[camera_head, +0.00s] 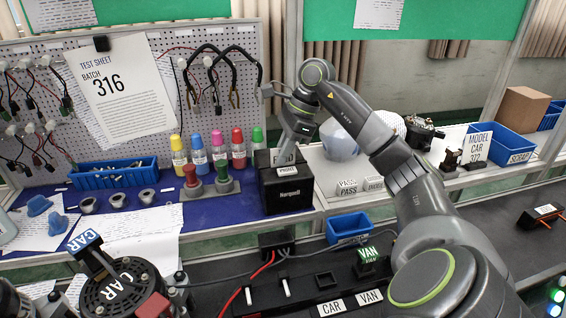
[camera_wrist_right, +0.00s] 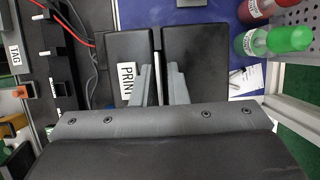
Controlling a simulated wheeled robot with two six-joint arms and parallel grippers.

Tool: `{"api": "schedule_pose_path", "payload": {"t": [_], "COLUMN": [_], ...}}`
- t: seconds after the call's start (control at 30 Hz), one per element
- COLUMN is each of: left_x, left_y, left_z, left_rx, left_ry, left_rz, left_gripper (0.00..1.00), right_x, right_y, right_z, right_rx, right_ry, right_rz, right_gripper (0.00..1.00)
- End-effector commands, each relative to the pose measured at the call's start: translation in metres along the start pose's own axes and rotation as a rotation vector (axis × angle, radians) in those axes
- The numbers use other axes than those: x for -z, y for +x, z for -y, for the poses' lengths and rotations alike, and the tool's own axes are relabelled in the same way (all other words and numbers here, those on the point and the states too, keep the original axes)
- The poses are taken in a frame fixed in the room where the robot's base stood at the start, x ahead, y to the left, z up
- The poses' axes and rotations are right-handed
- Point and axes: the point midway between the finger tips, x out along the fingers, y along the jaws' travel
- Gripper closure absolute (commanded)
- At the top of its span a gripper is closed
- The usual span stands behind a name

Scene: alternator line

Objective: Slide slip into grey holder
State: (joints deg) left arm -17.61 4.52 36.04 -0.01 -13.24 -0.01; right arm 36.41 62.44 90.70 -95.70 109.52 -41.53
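My right gripper (camera_head: 292,146) hangs over the black printer (camera_head: 287,190), pointing down. My left gripper is not in view.
A black fixture (camera_head: 302,309) with white pegs and CAR and VAN labels stands in front. A CAR-marked round part (camera_head: 110,290) is at the lower left. Several coloured bottles (camera_head: 200,156) stand behind the stamps. A small blue bin (camera_head: 349,228) sits right of the printer.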

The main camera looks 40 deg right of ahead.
Motion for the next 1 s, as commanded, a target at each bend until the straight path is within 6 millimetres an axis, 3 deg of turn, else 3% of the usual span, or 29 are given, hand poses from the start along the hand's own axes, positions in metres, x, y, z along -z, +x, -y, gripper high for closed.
{"api": "schedule_pose_path", "payload": {"t": [0.17,0.3,0.77,1.0], "left_x": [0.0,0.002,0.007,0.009], "left_y": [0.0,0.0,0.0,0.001], "left_z": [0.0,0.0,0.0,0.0], "left_rx": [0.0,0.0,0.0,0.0], "left_ry": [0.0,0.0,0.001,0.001], "left_rz": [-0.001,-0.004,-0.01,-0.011], "left_gripper": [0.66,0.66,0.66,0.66], "right_x": [0.0,0.0,-0.001,-0.016], "right_y": [0.0,0.0,-0.003,-0.037], "right_z": [0.0,0.0,0.0,0.001], "right_rx": [0.0,0.0,0.001,0.005], "right_ry": [0.0,0.0,0.0,-0.003], "right_rz": [0.0,0.0,0.0,0.002], "right_gripper": [0.86,1.0,1.0,1.0]}}
